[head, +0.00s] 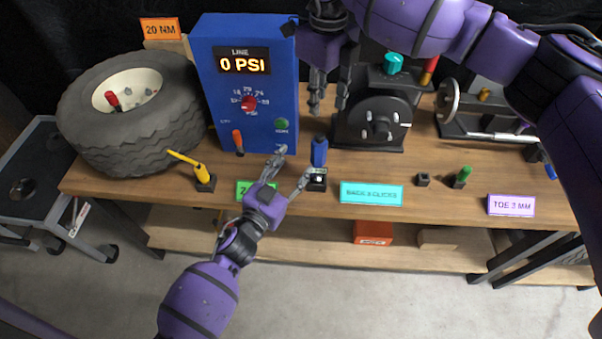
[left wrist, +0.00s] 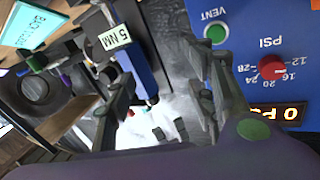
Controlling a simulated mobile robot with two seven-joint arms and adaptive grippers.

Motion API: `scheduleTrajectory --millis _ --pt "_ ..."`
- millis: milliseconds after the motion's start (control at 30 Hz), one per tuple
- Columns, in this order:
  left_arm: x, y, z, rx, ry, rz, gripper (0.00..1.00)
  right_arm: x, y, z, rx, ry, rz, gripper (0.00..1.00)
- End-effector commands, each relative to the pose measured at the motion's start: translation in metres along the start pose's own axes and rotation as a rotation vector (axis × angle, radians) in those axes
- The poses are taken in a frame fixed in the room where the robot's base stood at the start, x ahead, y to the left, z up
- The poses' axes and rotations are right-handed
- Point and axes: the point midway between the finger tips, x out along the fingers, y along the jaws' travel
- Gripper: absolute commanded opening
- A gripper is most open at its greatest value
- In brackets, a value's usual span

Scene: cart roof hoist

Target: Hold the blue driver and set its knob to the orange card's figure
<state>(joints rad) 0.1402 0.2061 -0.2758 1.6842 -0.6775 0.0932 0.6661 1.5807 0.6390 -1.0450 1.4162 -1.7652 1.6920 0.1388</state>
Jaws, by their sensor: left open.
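The blue driver (head: 319,152) stands upright in a small black holder (head: 316,184) at the bench's front. In the left wrist view the driver (left wrist: 138,68) shows a white plate reading 5 NM (left wrist: 118,39). I cannot make out its knob clearly. The orange card (head: 160,28) behind the tire reads 20 NM. My left gripper (head: 293,167) is open just left of the driver, with its fingers (left wrist: 165,95) spread and nothing between them clearly gripped. My right gripper (head: 329,108) hangs open and empty above the bench, between the blue box and the black machine.
The blue PSI box (head: 205,75) with red knob stands close behind my left gripper. A tire (head: 130,135) and a yellow driver (head: 203,174) are to the left. Green, cyan (head: 371,194) and purple (head: 511,205) cards line the front edge. A green driver (head: 463,174) stands right.

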Motion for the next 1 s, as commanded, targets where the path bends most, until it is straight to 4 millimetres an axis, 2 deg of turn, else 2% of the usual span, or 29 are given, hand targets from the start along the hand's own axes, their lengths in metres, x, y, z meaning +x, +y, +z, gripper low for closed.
scheduleTrajectory --millis 133,333,700,800,1000 --pt "-0.004 0.023 0.007 -0.068 0.024 0.091 0.50 0.001 0.000 0.000 0.000 0.000 0.001 0.31" --pt "0.001 0.030 0.001 -0.145 0.042 0.122 0.50 0.001 0.000 0.000 0.000 0.000 0.001 0.31" --pt "0.053 0.036 -0.002 -0.150 0.042 0.119 0.50 0.001 0.000 0.000 0.000 0.000 0.001 0.31" --pt "0.064 0.037 -0.002 -0.149 0.041 0.118 0.50 0.001 0.000 0.000 0.000 0.000 0.001 0.31" --pt "0.073 0.038 -0.003 -0.150 0.040 0.118 0.50 0.001 0.000 0.000 0.000 0.000 0.001 0.31"
